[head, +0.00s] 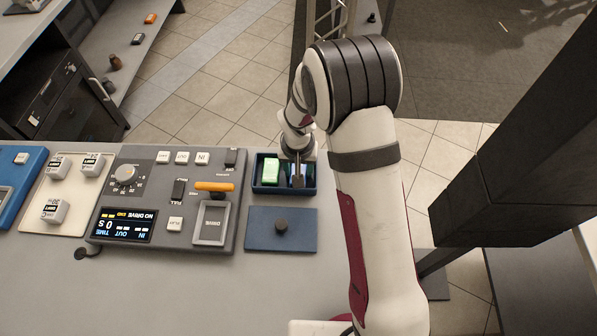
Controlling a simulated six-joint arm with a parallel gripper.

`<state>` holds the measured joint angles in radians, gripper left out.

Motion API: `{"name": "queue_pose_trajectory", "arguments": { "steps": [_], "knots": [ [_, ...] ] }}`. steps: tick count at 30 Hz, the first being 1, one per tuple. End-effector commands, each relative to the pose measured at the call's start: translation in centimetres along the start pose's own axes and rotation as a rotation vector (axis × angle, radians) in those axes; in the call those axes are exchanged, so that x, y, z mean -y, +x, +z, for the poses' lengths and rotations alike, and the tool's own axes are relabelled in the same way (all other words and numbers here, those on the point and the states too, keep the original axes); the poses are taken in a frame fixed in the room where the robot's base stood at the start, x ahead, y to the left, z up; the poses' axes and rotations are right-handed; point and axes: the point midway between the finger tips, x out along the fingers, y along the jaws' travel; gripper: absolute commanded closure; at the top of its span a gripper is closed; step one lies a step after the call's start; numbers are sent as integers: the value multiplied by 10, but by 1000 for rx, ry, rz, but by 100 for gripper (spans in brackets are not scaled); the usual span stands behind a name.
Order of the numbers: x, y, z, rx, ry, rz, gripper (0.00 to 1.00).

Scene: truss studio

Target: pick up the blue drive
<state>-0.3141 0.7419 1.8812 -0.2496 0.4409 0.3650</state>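A dark blue tray (257,186) stands at the back right of the table and holds a bright green drive (271,172) in its left part. In its right part a blue drive (304,177) shows partly, with pale glints on it. My gripper (298,182) points down into that right part, right at the blue drive, and hides much of it. The fingers are dark and small from here. I cannot tell whether they are open or closed on the drive.
A blue lid with a dark knob (281,226) lies in front of the tray. A grey console (165,200) with a screen, buttons, an orange handle and a drive slot stands left of it. A cream panel (75,182) stands further left. The front table is clear.

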Motion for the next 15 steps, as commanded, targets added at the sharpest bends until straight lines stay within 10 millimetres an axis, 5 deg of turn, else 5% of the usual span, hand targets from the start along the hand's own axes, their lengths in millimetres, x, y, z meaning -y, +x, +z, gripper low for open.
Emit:
{"name": "queue_pose_trajectory", "arguments": {
  "steps": [3,15],
  "knots": [
    [0,0,0,0,0,0,100],
    [0,-11,-3,-3,1,-1,100]
  ]
}}
